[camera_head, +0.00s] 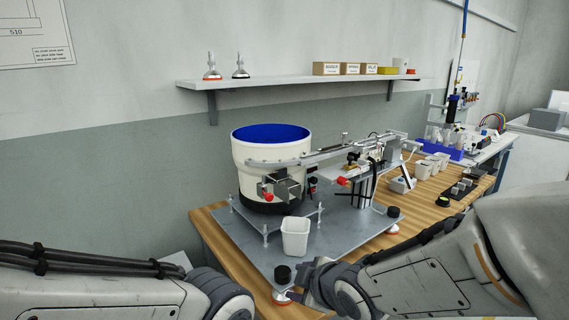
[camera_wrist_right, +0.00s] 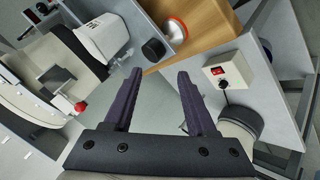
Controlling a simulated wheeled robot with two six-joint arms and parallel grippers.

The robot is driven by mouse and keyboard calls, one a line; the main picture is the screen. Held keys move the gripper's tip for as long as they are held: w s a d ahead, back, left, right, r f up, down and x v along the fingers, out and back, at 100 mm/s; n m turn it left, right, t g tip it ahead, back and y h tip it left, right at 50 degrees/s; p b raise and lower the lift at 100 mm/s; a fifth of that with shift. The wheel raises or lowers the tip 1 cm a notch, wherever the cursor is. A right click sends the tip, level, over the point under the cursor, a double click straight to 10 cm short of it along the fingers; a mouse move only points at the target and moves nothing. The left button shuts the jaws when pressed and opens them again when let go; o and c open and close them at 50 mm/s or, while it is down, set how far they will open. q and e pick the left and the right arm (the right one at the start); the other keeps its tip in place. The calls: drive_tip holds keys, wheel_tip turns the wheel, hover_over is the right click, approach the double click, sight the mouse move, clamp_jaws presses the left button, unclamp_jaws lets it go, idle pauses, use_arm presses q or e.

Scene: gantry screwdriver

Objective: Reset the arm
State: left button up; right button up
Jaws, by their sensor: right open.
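My right arm comes in from the right in the head view. Its dark gripper (camera_head: 306,282) is low in the middle, by the front corner of the grey machine plate (camera_head: 345,232). In the right wrist view the two purple-black fingers of the right gripper (camera_wrist_right: 158,74) stand apart with nothing between them. My left arm (camera_head: 100,285) crosses the lower left of the head view. Its gripper is not in view.
The white feeder bowl (camera_head: 270,163) with blue inside and a white cup (camera_head: 295,238) stand on the plate, on a wooden bench (camera_head: 430,205). A black knob (camera_head: 282,274) is close to the right gripper. A switch box (camera_wrist_right: 223,75) shows in the wrist view.

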drive_tip(key=s+d+f+m+g+h, duration=0.15)
drive_tip(key=s+m+g, duration=0.25)
drive_tip(key=s, duration=0.7)
drive_tip(key=s+f+m+g+h, duration=0.2)
drive_tip(key=s+m+g, duration=0.2)
drive_tip(key=s, duration=0.6)
wheel_tip(320, 180, up, 17)
drive_tip(key=p, duration=1.7)
drive_tip(key=shift+s+d+r+g, duration=0.15)
drive_tip(key=shift+s+g, duration=0.25)
drive_tip(key=shift+s, duration=0.05)
